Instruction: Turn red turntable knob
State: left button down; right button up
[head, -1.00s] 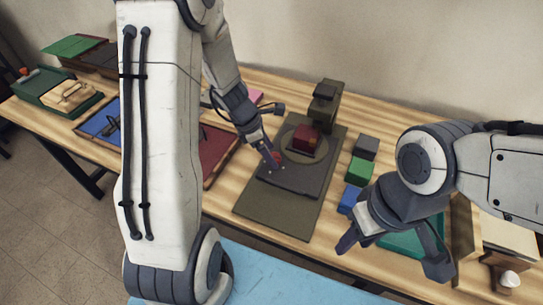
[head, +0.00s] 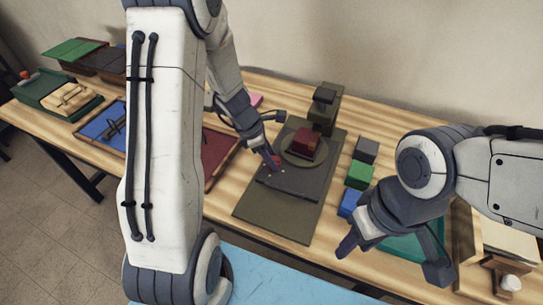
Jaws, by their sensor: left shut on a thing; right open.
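The turntable device (head: 312,187) is a dark plate on an olive mat (head: 275,212). A round disc (head: 316,158) on it bears a dark red block (head: 305,141). The red knob (head: 276,161) sits at the device's left edge, mostly hidden by my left gripper. My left gripper (head: 273,163) is shut on the red knob. My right gripper (head: 388,262) is open and empty, above the front right of the table.
Green (head: 359,175), blue (head: 349,203) and dark grey (head: 367,149) blocks stand right of the mat. A dark olive stand (head: 325,108) rises behind the disc. A red tray (head: 217,152) lies to the left. A teal tray (head: 402,250) is under my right gripper.

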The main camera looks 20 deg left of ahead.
pick_arm(q)
jog(key=m+g+p, duration=0.1)
jog(key=m, duration=0.1)
jog(key=m+p, duration=0.2)
jog(key=shift+w+a+r+m+g, duration=0.1)
jog(key=shift+w+r+m+g, duration=0.1)
jog(key=shift+m+g, duration=0.15)
jog(key=m+g+p, duration=0.1)
jog(key=m, duration=0.1)
jog(key=m+p, duration=0.1)
jog(key=m, duration=0.1)
jog(key=shift+w+g, duration=0.15)
jog(key=shift+g, duration=0.2)
jog(key=m+g+p, duration=0.1)
jog(key=m, duration=0.3)
jog(key=shift+w+f, duration=0.1)
jog(key=shift+w, duration=0.05)
jog(key=shift+w+m+g+y+p, duration=0.1)
jog(key=shift+m+g+y+p, duration=0.55)
jog(key=shift+m, duration=1.6)
jog(key=shift+d, duration=0.2)
jog(key=shift+c, duration=1.4)
grip_release()
